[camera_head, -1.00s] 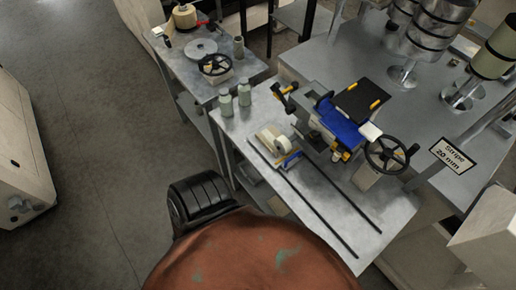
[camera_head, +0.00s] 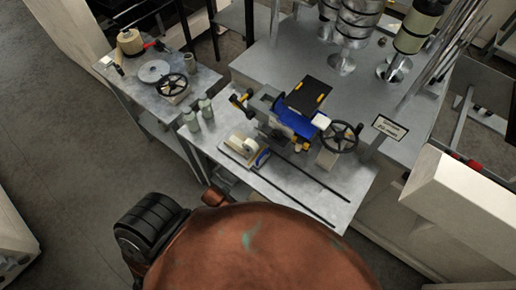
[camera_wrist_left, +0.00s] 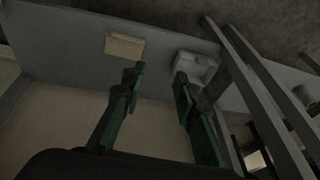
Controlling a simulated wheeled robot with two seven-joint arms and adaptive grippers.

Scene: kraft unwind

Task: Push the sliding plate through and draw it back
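A blue device with a black top plate (camera_head: 304,94) with yellow marks stands on the front metal table (camera_head: 330,205). A low carriage with a cream roll (camera_head: 240,144) and a blue plate edge (camera_head: 263,158) sits by two dark rails (camera_head: 310,177) on the same table. I cannot tell which part is the sliding plate. In the left wrist view my left gripper (camera_wrist_left: 158,73) is open, its two green-lined fingers apart with nothing between them. It is not seen in the head view. My right gripper is in neither view.
A black handwheel (camera_head: 342,138) stands at the table's right, beside a label sign (camera_head: 389,128). Two pale bottles (camera_head: 200,112) stand at the left corner. A side table (camera_head: 205,76) holds another handwheel (camera_head: 172,85). The left wrist view shows grey bars (camera_wrist_left: 262,95) at right.

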